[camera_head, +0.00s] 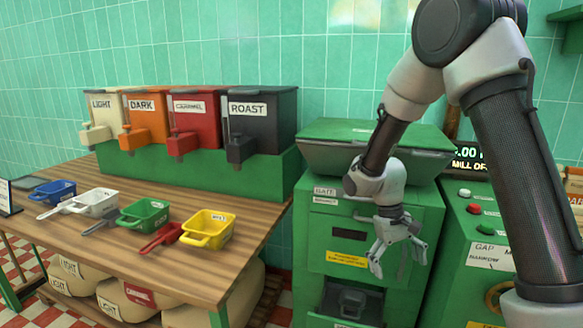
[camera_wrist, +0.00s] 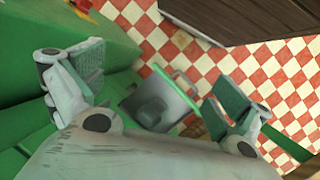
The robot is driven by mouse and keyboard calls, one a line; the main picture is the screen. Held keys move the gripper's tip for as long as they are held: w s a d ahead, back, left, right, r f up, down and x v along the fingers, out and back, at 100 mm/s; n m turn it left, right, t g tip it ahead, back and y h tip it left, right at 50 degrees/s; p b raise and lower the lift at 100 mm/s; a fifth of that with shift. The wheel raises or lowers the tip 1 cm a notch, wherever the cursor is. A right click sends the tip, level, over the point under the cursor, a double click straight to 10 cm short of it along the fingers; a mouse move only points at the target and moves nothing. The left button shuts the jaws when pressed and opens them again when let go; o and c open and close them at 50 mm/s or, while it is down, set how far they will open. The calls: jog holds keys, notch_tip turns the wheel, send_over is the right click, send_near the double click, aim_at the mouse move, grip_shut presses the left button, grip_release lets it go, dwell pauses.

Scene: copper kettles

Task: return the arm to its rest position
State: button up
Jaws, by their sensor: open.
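My gripper (camera_head: 401,258) hangs at the end of my bent arm in the head view, in front of the green mill cabinet (camera_head: 428,222). Its fingers point down and are spread apart, with nothing between them. In the wrist view the gripper (camera_wrist: 155,88) also shows two separated fingers with green pads. Below and between them is a grey container (camera_wrist: 155,103) with a dark lump in it. In the head view this container (camera_head: 350,301) sits in the lower opening of the cabinet, below the gripper.
A wooden table (camera_head: 180,270) at the left holds blue, white, green and yellow scoops (camera_head: 208,230). Dispensers (camera_head: 262,110) stand on a green ledge behind them. Sacks (camera_head: 130,298) lie below. A green machine with buttons (camera_head: 475,208) stands right of the cabinet. Checkered floor (camera_wrist: 270,75) is clear.

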jog(key=s+d+r+m+t+y, duration=0.1)
jog(key=s+d+r+t, duration=0.2)
jog(key=s+r, duration=0.6)
jog(key=s+d+r+m+t+y, duration=0.1)
jog(key=s+d+r+t, duration=0.3)
jog(key=s+r, duration=0.6)
notch_tip(320, 180, up, 5)
jog(key=shift+d+r+t, duration=0.1)
jog(key=shift+d+t, duration=0.2)
jog(key=shift+d, duration=0.6)
